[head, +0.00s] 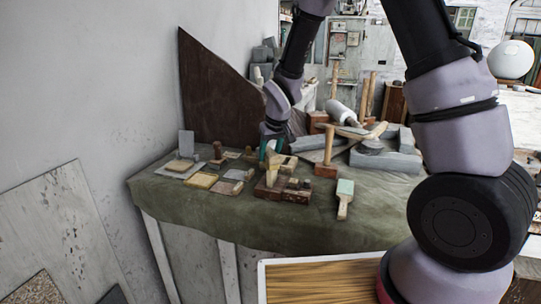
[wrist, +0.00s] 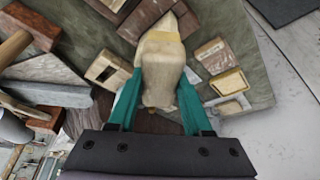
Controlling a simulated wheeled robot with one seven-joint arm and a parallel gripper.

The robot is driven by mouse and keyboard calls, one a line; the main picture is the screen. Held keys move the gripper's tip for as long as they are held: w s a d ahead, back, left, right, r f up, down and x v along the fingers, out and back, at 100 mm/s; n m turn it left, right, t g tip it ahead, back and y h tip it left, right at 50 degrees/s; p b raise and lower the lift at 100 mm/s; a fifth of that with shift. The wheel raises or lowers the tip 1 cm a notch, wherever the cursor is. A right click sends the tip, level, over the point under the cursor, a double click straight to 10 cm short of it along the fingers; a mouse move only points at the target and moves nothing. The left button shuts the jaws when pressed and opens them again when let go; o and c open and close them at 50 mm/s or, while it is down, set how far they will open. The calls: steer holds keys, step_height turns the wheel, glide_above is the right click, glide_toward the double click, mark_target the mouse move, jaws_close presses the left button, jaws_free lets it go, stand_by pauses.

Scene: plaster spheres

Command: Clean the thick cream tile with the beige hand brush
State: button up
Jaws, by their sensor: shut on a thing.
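My gripper (wrist: 160,95) has teal fingers and is shut on the beige hand brush (wrist: 162,68). The pale brush is between the fingers, with its wider yellowish end pointing up the wrist view. In the head view the brush (head: 272,166) is small and partly hidden by the gripper (head: 268,150), above the middle of the table. A yellowish cream tile (head: 201,180) lies left of the gripper; it also shows right of the brush in the wrist view (wrist: 230,82). A paler tile (head: 180,165) lies behind it. I cannot tell for certain which is the thick cream tile.
The table has a green cloth (head: 285,235). Wooden blocks (head: 283,190) stand just in front of the gripper, and a mallet (head: 327,155) stands to the right. A mint-topped brush (head: 345,197) lies near the front. A tall dark board (head: 215,95) leans on the wall behind.

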mark_target(274, 156)
steer(key=shift+w+a, duration=0.15)
steer(key=shift+w, duration=0.25)
steer(key=shift+s+d, duration=0.25)
steer(key=shift+s, duration=0.45)
steer(key=shift+s+d, duration=0.2)
steer(key=shift+s, duration=0.5)
steer(key=shift+s+d, duration=0.25)
steer(key=shift+s, duration=0.45)
stand_by(0.8)
steer(key=shift+w, duration=0.1)
steer(key=shift+w+a+r, duration=0.2)
steer(key=shift+w+r, duration=0.15)
steer(key=shift+w, duration=0.15)
steer(key=shift+w+a+r, duration=0.15)
steer(key=shift+w+r, duration=0.15)
steer(key=shift+w, duration=0.2)
